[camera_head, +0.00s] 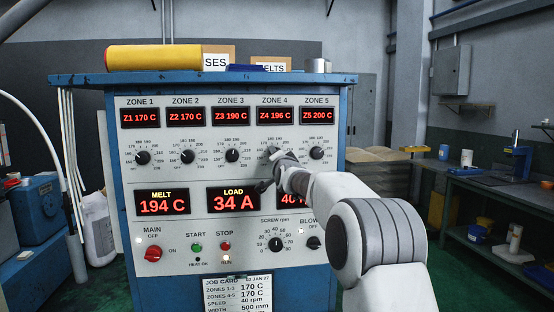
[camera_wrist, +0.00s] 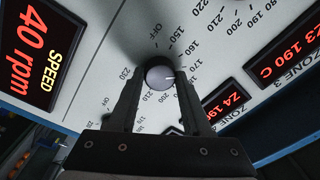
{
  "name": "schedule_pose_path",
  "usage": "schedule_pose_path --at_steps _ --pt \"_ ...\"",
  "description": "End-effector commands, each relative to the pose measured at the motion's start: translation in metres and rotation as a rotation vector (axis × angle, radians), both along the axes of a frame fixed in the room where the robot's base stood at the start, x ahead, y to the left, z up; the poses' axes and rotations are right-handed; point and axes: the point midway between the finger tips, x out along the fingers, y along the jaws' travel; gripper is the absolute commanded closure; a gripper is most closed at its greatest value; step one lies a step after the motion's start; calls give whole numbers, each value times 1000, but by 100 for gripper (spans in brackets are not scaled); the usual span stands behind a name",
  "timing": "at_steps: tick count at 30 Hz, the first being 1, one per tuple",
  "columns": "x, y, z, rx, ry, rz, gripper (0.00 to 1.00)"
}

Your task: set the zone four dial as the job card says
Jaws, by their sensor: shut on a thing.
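The job card (camera_head: 236,295) on the machine front reads 170 C for zones 1-3 and 170 C for zones 4-5. The zone four display (camera_head: 275,116) reads Z4 196 C; part of it shows in the wrist view (camera_wrist: 221,107).
Neighbouring dials for zone three (camera_head: 232,156) and zone five (camera_head: 317,153) sit close on either side. Start and stop buttons (camera_head: 225,246) and the screw speed knob (camera_head: 276,245) are below. A yellow roll (camera_head: 153,57) lies on top of the blue cabinet.

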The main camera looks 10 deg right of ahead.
Motion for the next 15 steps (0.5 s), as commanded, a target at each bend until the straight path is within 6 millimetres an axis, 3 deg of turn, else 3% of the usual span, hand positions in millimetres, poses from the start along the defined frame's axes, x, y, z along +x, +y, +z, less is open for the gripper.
schedule_pose_path --at_steps 12,13,15 --pt "0 0 1 -7 -1 0 100" --pt "0 0 1 -6 -1 0 47" --pt "0 0 1 -6 -1 0 35"
